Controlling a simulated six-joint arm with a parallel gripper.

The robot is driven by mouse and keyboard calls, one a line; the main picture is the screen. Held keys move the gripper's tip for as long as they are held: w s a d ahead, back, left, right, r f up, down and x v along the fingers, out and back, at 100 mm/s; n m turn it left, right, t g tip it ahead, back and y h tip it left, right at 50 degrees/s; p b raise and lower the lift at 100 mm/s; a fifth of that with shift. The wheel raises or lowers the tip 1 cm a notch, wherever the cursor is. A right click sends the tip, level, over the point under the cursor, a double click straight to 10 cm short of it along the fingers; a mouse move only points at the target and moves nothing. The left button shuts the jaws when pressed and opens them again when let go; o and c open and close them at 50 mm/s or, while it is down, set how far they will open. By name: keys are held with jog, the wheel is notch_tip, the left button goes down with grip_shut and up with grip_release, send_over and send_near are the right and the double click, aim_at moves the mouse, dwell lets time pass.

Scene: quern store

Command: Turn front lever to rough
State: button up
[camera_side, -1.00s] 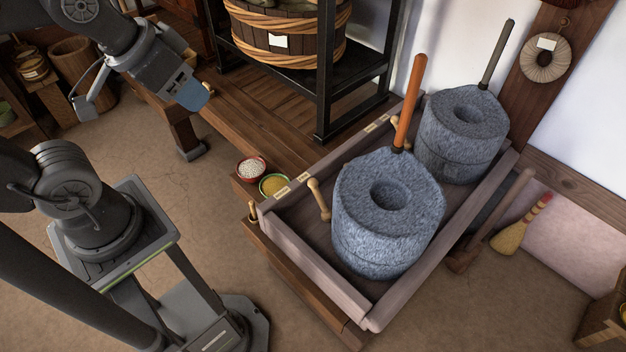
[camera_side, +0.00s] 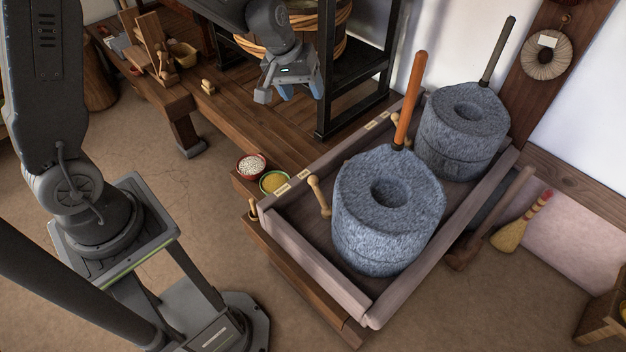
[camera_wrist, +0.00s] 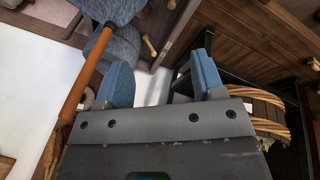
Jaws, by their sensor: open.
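The front lever (camera_side: 318,197) is a pale wooden peg with a round knob, at the tray's left side beside the front quern (camera_side: 385,235). It leans slightly left. Two small labels (camera_side: 282,190) (camera_side: 303,174) lie on the tray rim near it; I cannot read them. A second similar lever (camera_side: 398,124) stands by the rear quern (camera_side: 465,140). My gripper (camera_side: 301,92) is open and empty, above the bench near the black rack, well apart from the front lever. In the wrist view its blue fingers (camera_wrist: 163,78) are spread, and two pegs show beyond them.
The orange handle (camera_side: 410,100) rises from the front quern, a dark handle (camera_side: 497,52) from the rear one. The black rack (camera_side: 325,100) holds a barrel (camera_side: 258,45) close to my gripper. Two bowls (camera_side: 251,167) (camera_side: 274,183) sit left of the tray (camera_side: 310,262).

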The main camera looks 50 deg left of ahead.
jog(key=w+a+f+n, duration=0.1)
jog(key=w+f, duration=0.1)
jog(key=f, duration=0.5)
jog(key=w+a+f+n, duration=0.2)
jog(key=f, duration=0.4)
jog(key=n+g, duration=0.2)
send_near(312, 177)
jog(key=f, duration=0.4)
jog(key=w+d+f, duration=0.1)
jog(key=f, duration=0.6)
jog(key=shift+w+d+f, duration=0.2)
jog(key=shift+w+f, duration=0.1)
jog(key=shift+c, duration=0.3)
grip_shut()
